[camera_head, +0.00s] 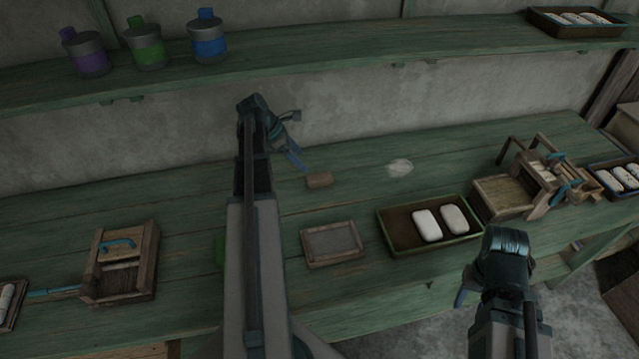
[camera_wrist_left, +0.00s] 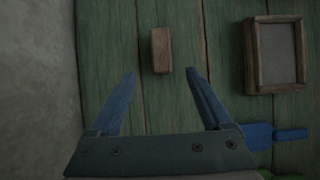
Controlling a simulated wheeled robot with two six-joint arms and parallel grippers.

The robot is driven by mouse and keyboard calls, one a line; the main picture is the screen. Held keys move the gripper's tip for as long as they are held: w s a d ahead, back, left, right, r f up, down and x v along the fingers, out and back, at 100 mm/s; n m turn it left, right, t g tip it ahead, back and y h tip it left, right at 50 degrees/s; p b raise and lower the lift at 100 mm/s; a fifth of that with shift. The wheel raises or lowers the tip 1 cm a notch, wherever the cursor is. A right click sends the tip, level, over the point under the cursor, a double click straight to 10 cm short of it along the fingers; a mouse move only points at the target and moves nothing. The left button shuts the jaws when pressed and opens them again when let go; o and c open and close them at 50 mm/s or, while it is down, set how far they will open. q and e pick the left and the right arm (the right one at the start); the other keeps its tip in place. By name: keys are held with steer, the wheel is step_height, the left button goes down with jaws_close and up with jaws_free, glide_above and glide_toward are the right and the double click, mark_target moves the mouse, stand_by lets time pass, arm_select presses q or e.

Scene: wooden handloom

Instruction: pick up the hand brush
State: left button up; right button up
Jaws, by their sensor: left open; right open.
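A small brown wooden block (camera_head: 319,180), which I take to be the hand brush, lies on the green bench near the middle; no bristles can be made out. In the left wrist view the block (camera_wrist_left: 160,50) lies just beyond the fingertips, roughly centred between them. My left gripper (camera_head: 298,143) is open and empty, above the bench behind and left of the block. It also shows in the left wrist view (camera_wrist_left: 160,74), its fingers apart. My right gripper (camera_head: 463,297) is open at the bench's front edge, far from the block, its fingers partly hidden.
A wooden-framed tray (camera_head: 333,243) lies in front of the block. A box with two white pieces (camera_head: 388,236), a small wooden loom (camera_head: 505,195) and a pale patch (camera_head: 400,168) are to the right. A blue tool (camera_wrist_left: 270,135) lies near the tray. A wooden device (camera_head: 148,270) stands left.

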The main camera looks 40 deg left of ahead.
mark_target(319, 177)
arm_select(q)
steer(key=b+x, duration=0.4)
steer(key=x, duration=0.2)
steer(key=shift+f+b, duration=0.15)
steer(key=shift+b, duration=0.15)
steer(key=shift+w+d+f+b, duration=0.2)
steer(key=shift+w+f+b, duration=0.05)
steer(key=shift+f+b, duration=0.1)
steer(key=b+x, duration=0.4)
steer(key=x, duration=0.1)
steer(key=shift+w+d, duration=0.15)
steer(key=shift+d, duration=0.05)
jaws_close()
